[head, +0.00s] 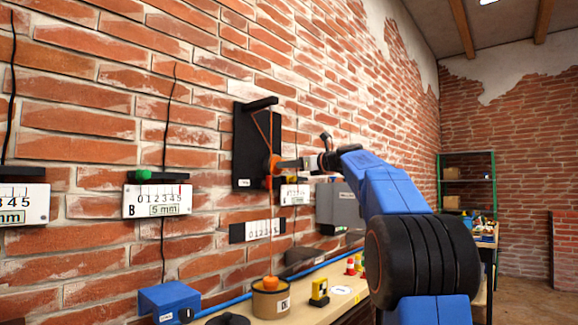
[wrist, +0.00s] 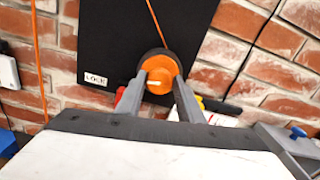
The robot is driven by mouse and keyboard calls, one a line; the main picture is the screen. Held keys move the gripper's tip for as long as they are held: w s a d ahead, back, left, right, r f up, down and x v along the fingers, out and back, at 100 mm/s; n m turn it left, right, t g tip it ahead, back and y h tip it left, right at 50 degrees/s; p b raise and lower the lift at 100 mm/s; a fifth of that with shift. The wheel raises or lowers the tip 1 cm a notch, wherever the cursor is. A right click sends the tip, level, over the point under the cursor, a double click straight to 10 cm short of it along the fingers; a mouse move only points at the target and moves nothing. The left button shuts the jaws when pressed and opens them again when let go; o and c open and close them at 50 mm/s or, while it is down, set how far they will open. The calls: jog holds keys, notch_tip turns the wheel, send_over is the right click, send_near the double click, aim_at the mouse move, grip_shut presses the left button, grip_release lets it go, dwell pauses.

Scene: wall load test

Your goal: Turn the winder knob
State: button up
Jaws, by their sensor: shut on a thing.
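The winder knob (wrist: 158,75) is an orange round knob with a dark rim, mounted on a black wall panel (wrist: 100,40). In the head view the knob (head: 273,165) shows as a small orange spot on the lower right of the black panel (head: 243,150). My gripper (wrist: 159,82) is shut on the knob, with one grey finger on each side of it. In the head view my gripper (head: 285,164) reaches the knob from the right. An orange cord (head: 262,128) runs from the panel's top arm to the knob. A label reading LOCK (wrist: 95,79) sits left of the knob.
Below the panel, an orange weight (head: 270,281) shows at a tan container (head: 270,302) on the bench. A scale card marked B (head: 157,202) hangs at the left. A blue box (head: 165,301), a yellow block (head: 319,292) and a grey box (head: 338,205) stand nearby.

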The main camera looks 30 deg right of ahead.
jog(key=shift+w+d+f+m, duration=0.1)
jog(key=shift+f+m, duration=0.05)
jog(key=shift+m, duration=6.65)
jog(key=shift+d+f+m, duration=0.1)
jog(key=shift+f+m, duration=0.05)
jog(key=shift+m, duration=6.65)
jog(key=shift+n, duration=3.3)
